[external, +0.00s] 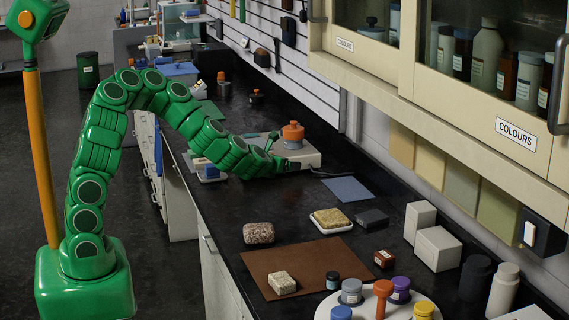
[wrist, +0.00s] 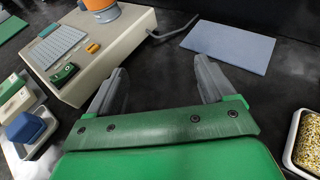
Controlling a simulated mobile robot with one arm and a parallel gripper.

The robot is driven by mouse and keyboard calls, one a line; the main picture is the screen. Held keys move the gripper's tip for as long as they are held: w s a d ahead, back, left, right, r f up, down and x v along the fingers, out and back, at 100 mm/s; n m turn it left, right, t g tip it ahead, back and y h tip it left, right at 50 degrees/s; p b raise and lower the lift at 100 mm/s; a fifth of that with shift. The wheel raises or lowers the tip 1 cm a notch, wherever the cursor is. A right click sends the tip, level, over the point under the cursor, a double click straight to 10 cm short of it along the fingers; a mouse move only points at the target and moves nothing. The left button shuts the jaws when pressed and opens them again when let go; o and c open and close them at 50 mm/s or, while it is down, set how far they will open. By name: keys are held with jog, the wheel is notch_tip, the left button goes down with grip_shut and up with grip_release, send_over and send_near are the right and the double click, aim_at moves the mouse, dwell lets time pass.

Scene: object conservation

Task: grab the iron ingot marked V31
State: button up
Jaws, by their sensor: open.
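No marking V31 is legible in either view, so I cannot tell for sure which thing is the iron ingot. A dark grey block (external: 372,218) lies on the black bench right of the yellowish block; its label, if any, is too small to read. A small reddish-brown block (external: 384,259) with a pale label lies nearer the camera. My gripper (external: 292,166) is low over the bench beside the beige instrument, apart from both blocks. In the wrist view my gripper (wrist: 160,75) has its two grey fingers spread, with only dark bench between them.
The beige instrument (wrist: 92,62) with an orange-topped part stands left of the fingers. A blue-grey sheet (wrist: 230,45) lies ahead. A speckled yellowish block (external: 331,217), a speckled brown block (external: 258,233), a brown mat (external: 318,262) and white boxes (external: 437,249) occupy the nearer bench.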

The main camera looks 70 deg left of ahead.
jog(key=w+d+f+m+h, duration=0.1)
jog(key=w+d, duration=0.1)
jog(key=d, duration=0.6)
jog(key=w+d+f+m+t+h, duration=0.1)
jog(key=w+d, duration=0.2)
jog(key=d, duration=0.5)
jog(key=w+d+f+m+h, duration=0.1)
jog(key=w+d, duration=0.1)
jog(key=d, duration=0.6)
jog(key=shift+w+d+t, duration=0.25)
jog(key=shift+d+t, duration=0.1)
jog(key=shift+t, duration=0.05)
jog(key=d, duration=0.3)
jog(key=d+f+m+h, duration=0.1)
jog(key=d, duration=0.3)
jog(key=d+h, duration=0.1)
jog(key=d, duration=0.3)
jog(key=shift+w+d+f+m, duration=0.15)
jog(key=shift+f+m, duration=0.1)
jog(key=shift+m, duration=0.05)
jog(key=m+h, duration=0.2)
send_near(381, 256)
jog(key=shift+t, duration=0.3)
jog(key=x, duration=0.4)
jog(key=shift+x, duration=3.9)
jog(key=shift+f, duration=0.1)
